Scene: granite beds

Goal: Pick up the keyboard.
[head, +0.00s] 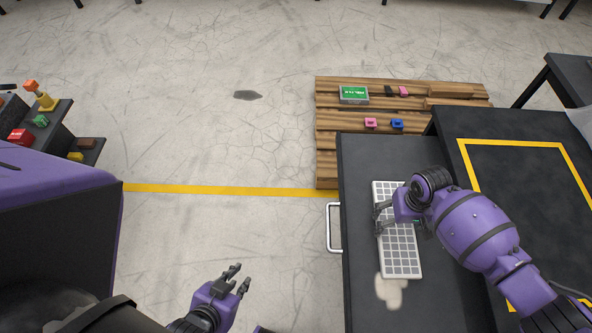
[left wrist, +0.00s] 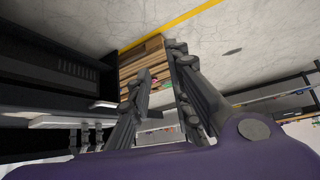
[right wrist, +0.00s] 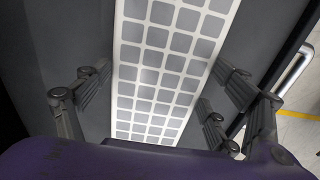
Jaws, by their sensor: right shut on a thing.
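The keyboard (head: 401,257) is a white board with grey square keys. It lies lengthwise on a dark grey worktop (head: 370,155) in the head view, and it fills the middle of the right wrist view (right wrist: 165,65). My right gripper (head: 393,217) is over its middle, with fingers on both long sides (right wrist: 165,105), shut across its width. Finger contact is partly hidden. I cannot tell any gap under the keyboard. My left gripper (head: 238,278) is open and empty, over the floor left of the worktop; its spread fingers show in the left wrist view (left wrist: 160,85).
A metal handle (head: 331,228) sticks out from the worktop's left side. A beige thing (head: 389,293) lies near the keyboard's lower end. A wooden pallet (head: 340,120) with small items is behind. A black surface with yellow outline (head: 530,190) is right.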

